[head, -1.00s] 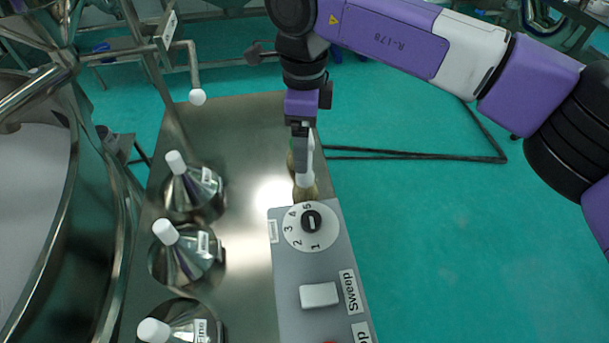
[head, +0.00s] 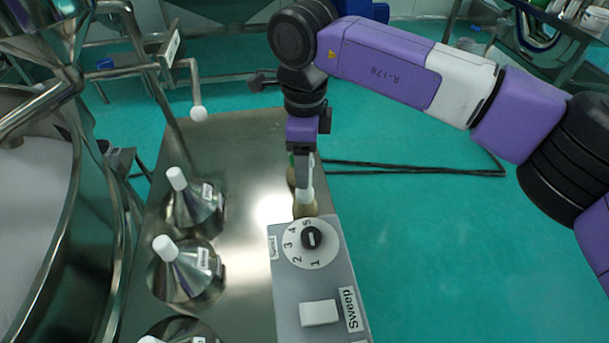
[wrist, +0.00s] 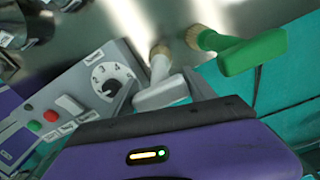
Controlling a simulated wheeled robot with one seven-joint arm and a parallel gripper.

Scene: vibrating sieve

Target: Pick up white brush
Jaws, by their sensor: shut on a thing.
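The white brush (head: 305,196) has a pale handle and tan bristles that point down, just behind the grey control box. It also shows in the wrist view (wrist: 161,90), upright part and crosswise handle close to the dark edge of my gripper. My gripper (head: 303,174) points down from above and is shut on the white brush's handle. The bristle end is low over the steel table; I cannot tell if it touches.
The grey control box (head: 284,290) with a numbered dial (head: 311,238) stands directly in front of the brush. Several steel cones with white tops (head: 188,264) line the steel table's (head: 243,150) left side. A large steel vessel (head: 95,230) is at far left. Teal floor is open at right.

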